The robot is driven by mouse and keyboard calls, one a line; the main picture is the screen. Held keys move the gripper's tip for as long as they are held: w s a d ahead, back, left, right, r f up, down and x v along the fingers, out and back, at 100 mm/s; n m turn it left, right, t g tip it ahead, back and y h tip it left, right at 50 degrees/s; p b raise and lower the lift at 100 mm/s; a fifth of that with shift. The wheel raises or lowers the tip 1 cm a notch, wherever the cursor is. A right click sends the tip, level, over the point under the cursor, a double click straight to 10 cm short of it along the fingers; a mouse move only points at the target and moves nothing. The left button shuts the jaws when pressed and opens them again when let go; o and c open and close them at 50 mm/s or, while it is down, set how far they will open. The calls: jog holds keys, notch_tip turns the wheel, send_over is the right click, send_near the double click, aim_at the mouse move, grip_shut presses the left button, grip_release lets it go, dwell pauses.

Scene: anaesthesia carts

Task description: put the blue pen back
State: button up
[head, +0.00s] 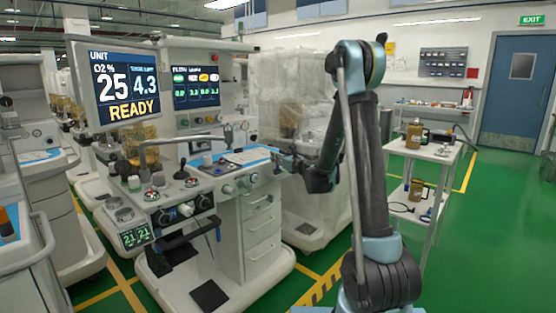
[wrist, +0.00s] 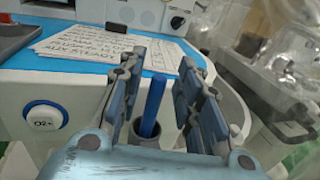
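The blue pen (wrist: 154,100) stands nearly upright in a small dark round holder (wrist: 147,131) at the cart's edge in the wrist view. My gripper (wrist: 162,68) is open, with one finger on each side of the pen. The pen is closer to the left finger, and a clear gap shows on its right. I cannot tell whether the left finger touches it. In the head view my gripper (head: 283,160) is at the right end of the cart's worktop (head: 207,166). The pen and holder are too small to make out there.
Plastic-wrapped equipment (head: 292,100) stands close behind. A white trolley (head: 425,150) stands at the right, with open green floor beyond it.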

jog(key=s+d+f+n+g+h, duration=0.1)
jog(key=s+d+n+g, duration=0.2)
jog(key=s+d+n, duration=0.75)
jog(key=s+a+f+n+g+h, duration=0.1)
jog(key=s+n+g, duration=0.4)
jog(key=s, duration=1.2)
jog(key=s+d+f+n+g+h, duration=0.1)
jog(key=s+d+f+n+h, duration=0.2)
jog(key=s+d, duration=0.3)
jog(key=s+d+f+n+g+h, duration=0.1)
jog(key=s+d+f+n+h, duration=0.2)
jog(key=s, duration=0.7)
jog(key=s+d+f+n+g+h, duration=0.2)
jog(key=s+d+f+n, duration=0.1)
jog(key=s+d+n, duration=0.4)
jog(key=shift+s+d+f+h, duration=0.3)
jog(key=shift+s+d+h, duration=0.1)
jog(key=shift+s+d, duration=0.45)
jog(key=shift+w+a+f, duration=0.1)
jog(key=shift+w+f, duration=0.1)
jog(key=shift+w, duration=0.35)
